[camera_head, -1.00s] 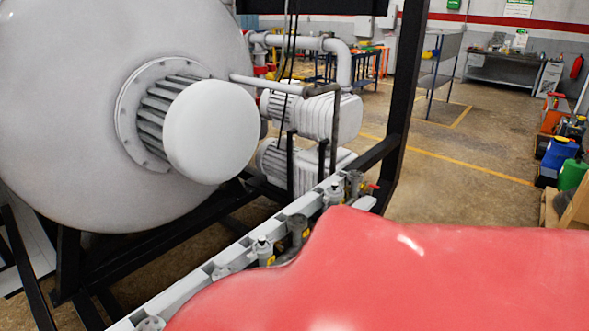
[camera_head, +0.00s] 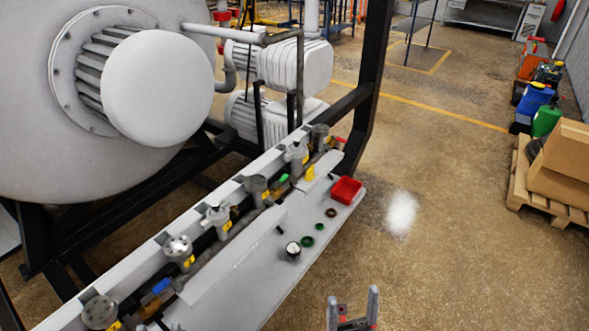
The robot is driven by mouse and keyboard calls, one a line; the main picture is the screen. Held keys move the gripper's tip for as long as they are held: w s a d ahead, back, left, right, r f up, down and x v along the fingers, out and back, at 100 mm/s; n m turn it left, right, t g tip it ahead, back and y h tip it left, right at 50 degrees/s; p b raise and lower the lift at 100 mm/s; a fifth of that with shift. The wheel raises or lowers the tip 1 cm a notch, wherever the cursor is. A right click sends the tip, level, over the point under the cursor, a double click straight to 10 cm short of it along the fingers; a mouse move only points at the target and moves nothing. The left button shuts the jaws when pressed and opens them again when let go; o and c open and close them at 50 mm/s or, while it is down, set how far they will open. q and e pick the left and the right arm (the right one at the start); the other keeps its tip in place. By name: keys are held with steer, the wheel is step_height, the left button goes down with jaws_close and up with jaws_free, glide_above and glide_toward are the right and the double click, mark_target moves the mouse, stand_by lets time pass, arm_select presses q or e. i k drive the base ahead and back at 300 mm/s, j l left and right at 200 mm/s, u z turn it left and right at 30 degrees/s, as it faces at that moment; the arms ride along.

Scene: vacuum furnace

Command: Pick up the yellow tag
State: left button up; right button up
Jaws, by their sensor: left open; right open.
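Several small yellow tags hang by the valves along the grey rail. One tag (camera_head: 189,262) is at the lower left, one (camera_head: 227,225) is in the middle, and one (camera_head: 309,173) is toward the far end. Which one the task means cannot be told. My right gripper (camera_head: 352,311) is at the bottom edge, right of the bench, with its two fingers apart and nothing between them. My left gripper (camera_head: 162,327) barely shows at the bottom edge, near the closest valves; most of it is cut off. Both are apart from these three tags.
A grey bench (camera_head: 255,285) beside the rail holds a red tray (camera_head: 345,190), a round gauge (camera_head: 293,249) and green rings (camera_head: 307,241). A black frame post (camera_head: 372,80) stands behind. A pallet (camera_head: 530,190) with boxes is at right. The floor between is clear.

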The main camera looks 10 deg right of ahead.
mark_target(310, 175)
steer(key=z, duration=0.45)
steer(key=i+z, duration=0.2)
steer(key=i, duration=0.4)
steer(key=i+j+z, duration=0.1)
steer(key=i+z, duration=0.15)
steer(key=i, duration=0.35)
